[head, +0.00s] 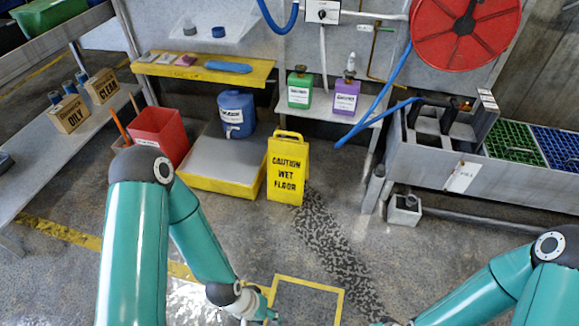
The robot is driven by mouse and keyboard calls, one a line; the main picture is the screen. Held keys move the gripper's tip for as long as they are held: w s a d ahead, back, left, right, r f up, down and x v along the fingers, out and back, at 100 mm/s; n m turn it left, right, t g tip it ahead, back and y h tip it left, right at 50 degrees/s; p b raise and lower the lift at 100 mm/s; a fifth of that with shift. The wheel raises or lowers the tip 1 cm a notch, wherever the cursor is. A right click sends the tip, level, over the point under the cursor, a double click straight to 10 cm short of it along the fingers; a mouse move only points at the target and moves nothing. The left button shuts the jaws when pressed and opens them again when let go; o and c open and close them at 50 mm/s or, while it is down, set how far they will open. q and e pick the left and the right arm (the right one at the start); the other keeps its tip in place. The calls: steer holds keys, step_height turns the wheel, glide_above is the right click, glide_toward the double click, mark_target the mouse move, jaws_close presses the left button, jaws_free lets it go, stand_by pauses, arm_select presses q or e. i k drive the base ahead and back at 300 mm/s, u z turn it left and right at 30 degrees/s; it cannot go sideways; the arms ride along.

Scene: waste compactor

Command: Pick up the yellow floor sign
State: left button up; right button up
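The yellow floor sign (287,170) stands upright on the floor near the middle of the head view. It reads "CAUTION WET FLOOR" in black and has a handle slot at its top. My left gripper (268,313) is low in the view, in front of the sign and well apart from it. Only a small part of it shows at the bottom edge, so its fingers cannot be made out. My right arm comes in at the lower right, and its gripper is below the picture's edge.
A yellow spill tray (206,185) with a blue drum (237,115) stands directly left of the sign. A red bin (159,132) is further left. A bench (320,110) with green and purple jugs is behind. Floor in front is clear, with a yellow-outlined square (308,284).

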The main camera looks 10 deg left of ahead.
mark_target(288, 160)
steer(key=u, duration=0.5)
steer(key=i, duration=1.55)
steer(key=u, duration=0.65)
steer(key=i, duration=1.05)
steer(key=z, duration=0.05)
